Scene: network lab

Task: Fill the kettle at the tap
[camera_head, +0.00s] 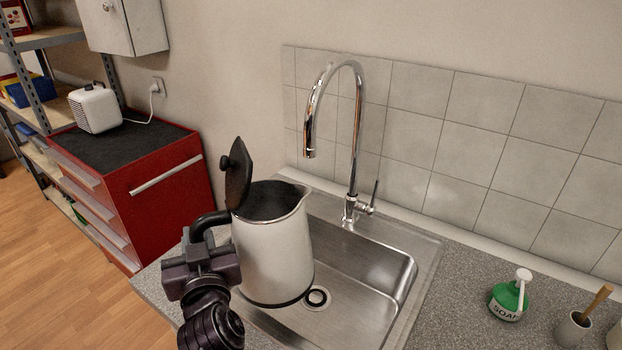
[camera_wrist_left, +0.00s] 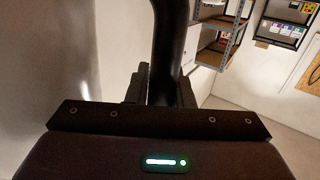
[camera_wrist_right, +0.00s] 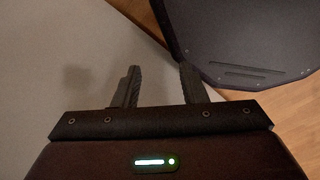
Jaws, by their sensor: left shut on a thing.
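A white kettle (camera_head: 270,245) with a black handle and its black lid (camera_head: 238,172) standing open is held upright over the steel sink (camera_head: 385,285). My left gripper (camera_head: 203,240) is shut on the kettle's handle, which also shows between the fingers in the left wrist view (camera_wrist_left: 168,60). The chrome tap (camera_head: 358,130) arches over from behind the sink. Its spout end (camera_head: 309,152) is above and a little right of the kettle's opening in the head view. No water stream shows. My right gripper (camera_wrist_right: 158,85) is open and empty, outside the head view.
A green soap bottle (camera_head: 508,299) and a brush in a holder (camera_head: 573,328) stand on the counter (camera_head: 455,310) right of the sink. A red tool cabinet (camera_head: 150,190) with a white appliance (camera_head: 95,108) stands at the left. A tiled wall (camera_head: 480,120) is behind the tap.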

